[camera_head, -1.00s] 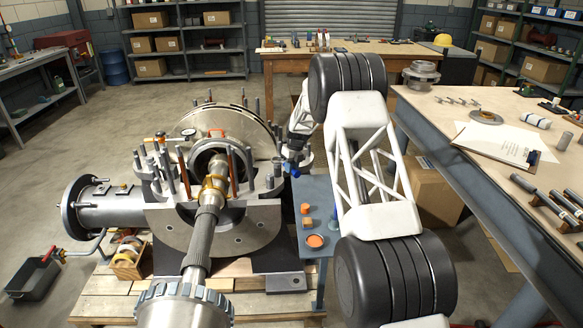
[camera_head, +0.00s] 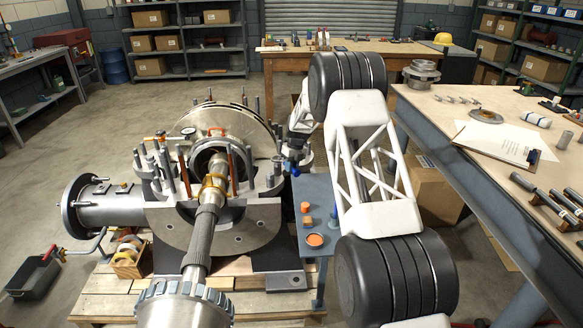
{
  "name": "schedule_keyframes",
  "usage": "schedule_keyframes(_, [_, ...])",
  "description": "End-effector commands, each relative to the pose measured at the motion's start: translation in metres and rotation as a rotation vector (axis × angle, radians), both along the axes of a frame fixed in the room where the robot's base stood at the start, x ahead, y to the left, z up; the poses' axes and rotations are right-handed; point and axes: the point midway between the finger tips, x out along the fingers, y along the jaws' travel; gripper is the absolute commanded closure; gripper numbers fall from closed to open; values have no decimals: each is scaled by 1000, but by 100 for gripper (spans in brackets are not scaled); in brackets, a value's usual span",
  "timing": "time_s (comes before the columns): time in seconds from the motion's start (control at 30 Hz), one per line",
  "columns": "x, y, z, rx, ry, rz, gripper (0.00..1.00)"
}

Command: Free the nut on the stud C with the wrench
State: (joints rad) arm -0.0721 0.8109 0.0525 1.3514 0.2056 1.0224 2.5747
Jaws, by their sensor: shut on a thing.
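The split casing (camera_head: 262,222) stands on a pallet at centre left, its lower half open around a shaft (camera_head: 205,225). Several upright grey studs with nuts ring its flange; one stands at the right rim (camera_head: 277,168). No letters are readable, so I cannot tell which is stud C. My gripper (camera_head: 291,168) is small and dark with a blue part, pointing down beside the casing's right rim. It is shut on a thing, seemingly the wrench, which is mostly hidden. Whether that touches a nut is not clear.
A narrow blue-grey side table (camera_head: 313,270) with orange parts stands right of the casing. A large workbench (camera_head: 455,110) with a clipboard fills the right. Orange-marked rods (camera_head: 232,170) rise within the casing. A black tray (camera_head: 33,278) lies on the floor at left.

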Motion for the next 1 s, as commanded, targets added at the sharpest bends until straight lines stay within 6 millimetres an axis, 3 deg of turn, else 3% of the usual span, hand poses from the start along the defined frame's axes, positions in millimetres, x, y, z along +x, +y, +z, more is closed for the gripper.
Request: schedule_keyframes(1.0, [0, 0, -18, 0, -1, 0, 100])
